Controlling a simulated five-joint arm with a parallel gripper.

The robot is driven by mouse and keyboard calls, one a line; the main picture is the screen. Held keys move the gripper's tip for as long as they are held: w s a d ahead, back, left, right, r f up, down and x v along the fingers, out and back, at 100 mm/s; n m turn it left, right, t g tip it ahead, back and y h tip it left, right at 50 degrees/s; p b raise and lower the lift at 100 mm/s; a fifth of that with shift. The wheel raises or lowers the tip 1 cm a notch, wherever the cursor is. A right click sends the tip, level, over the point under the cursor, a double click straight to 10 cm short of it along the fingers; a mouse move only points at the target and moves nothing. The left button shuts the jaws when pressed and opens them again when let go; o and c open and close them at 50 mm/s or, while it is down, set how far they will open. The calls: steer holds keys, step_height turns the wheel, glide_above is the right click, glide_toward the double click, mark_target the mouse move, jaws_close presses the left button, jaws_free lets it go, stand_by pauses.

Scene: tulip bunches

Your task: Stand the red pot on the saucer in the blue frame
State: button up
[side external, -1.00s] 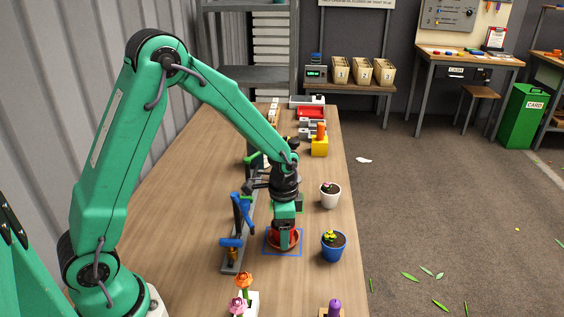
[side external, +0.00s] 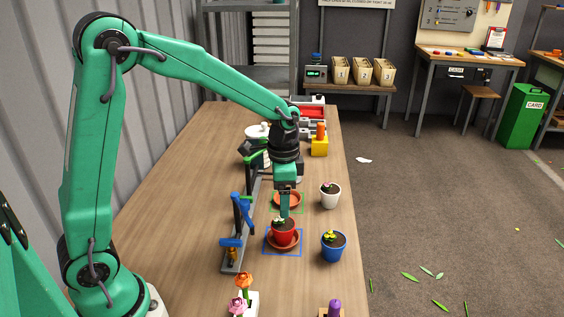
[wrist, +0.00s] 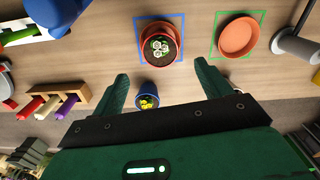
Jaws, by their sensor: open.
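The red pot (side external: 284,233), with small white flowers, stands upright on the terracotta saucer (side external: 294,245) inside the blue frame (side external: 300,252). In the wrist view the red pot (wrist: 162,56) shows within the blue frame (wrist: 183,50). My gripper (side external: 284,212) is directly above the pot, with its jaws open and clear of it. In the wrist view my gripper's two fingers (wrist: 163,85) are spread apart with nothing between them. A second saucer (side external: 287,199) lies empty in the green frame (side external: 300,208) behind; it also shows in the wrist view (wrist: 238,38).
A blue pot with yellow flowers (side external: 333,246) and a white pot (side external: 330,196) stand to the right. A grey rack with a blue clamp (side external: 240,222) stands close on the left. Flowers in a white holder (side external: 243,300) and a purple item (side external: 334,307) are at the front.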

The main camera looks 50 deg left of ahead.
steer(key=shift+r, duration=0.95)
steer(key=shift+r, duration=0.1)
steer(key=shift+s+r, duration=0.2)
steer(key=shift+r, duration=0.05)
steer(key=s+r+n+t, duration=0.1)
steer(key=s+r, duration=0.1)
steer(key=s, duration=0.1)
steer(key=s+r+n+t, duration=0.1)
steer(key=s+r, duration=0.2)
steer(key=s+a+r+n, duration=0.1)
steer(key=s+r, duration=0.1)
steer(key=r, duration=0.1)
steer(key=shift+s+n+t, duration=0.3)
steer(key=shift+s+t, duration=0.1)
steer(key=s+r+n+t, duration=0.1)
steer(key=s+n+t, duration=0.1)
steer(key=s, duration=0.7)
steer(key=shift+s+a+r+n+t, duration=0.2)
steer(key=shift+r+n+t, duration=0.15)
steer(key=shift+n, duration=0.45)
